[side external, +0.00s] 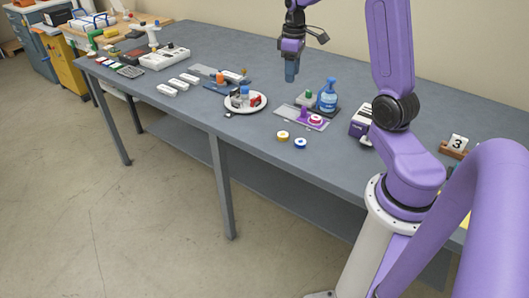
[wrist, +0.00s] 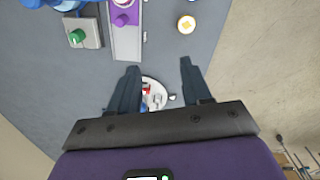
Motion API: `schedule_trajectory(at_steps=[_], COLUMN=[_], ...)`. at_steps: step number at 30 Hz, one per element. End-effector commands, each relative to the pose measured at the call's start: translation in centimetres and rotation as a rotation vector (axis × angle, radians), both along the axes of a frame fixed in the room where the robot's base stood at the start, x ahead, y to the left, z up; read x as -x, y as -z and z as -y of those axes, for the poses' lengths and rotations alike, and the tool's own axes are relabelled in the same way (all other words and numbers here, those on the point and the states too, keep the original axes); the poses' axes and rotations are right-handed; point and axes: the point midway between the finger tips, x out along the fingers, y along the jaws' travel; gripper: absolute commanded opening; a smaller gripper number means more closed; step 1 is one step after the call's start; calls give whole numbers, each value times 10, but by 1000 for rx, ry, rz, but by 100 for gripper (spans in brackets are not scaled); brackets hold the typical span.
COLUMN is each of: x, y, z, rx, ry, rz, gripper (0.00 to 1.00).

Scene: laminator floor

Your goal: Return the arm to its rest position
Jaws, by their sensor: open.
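My gripper (side external: 291,74) hangs pointing down above the grey workbench (side external: 240,60), toward its back edge in the side external view. In the wrist view my gripper (wrist: 158,70) has its two dark fingers spread apart, with nothing held between them. A white round plate (side external: 260,108) with several small items on it stands on the bench, apart from the fingers. It also shows in the wrist view, beyond and between the fingers, partly hidden by the gripper body.
A blue spray bottle (side external: 328,97), a grey strip with a purple piece (side external: 303,115), and yellow (side external: 283,135) and blue (side external: 300,143) rolls stand near the plate. White blocks (side external: 167,90) and a white tray (side external: 165,58) lie left.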

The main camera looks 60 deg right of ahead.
Motion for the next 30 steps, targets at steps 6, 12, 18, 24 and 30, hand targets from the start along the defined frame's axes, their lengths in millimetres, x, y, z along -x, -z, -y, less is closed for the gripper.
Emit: schedule_trajectory(at_steps=[6, 12, 18, 24, 30], x=[13, 48, 99, 158, 217], y=[-10, -15, -16, -15, -10], z=[-101, -175, -231, -267, -281], rx=[-5, -12, -20, -28, -34], ry=[-165, -304, -446, -587, -718], rz=[6, 9, 11, 11, 6], gripper=[48, 48, 48, 48, 48])
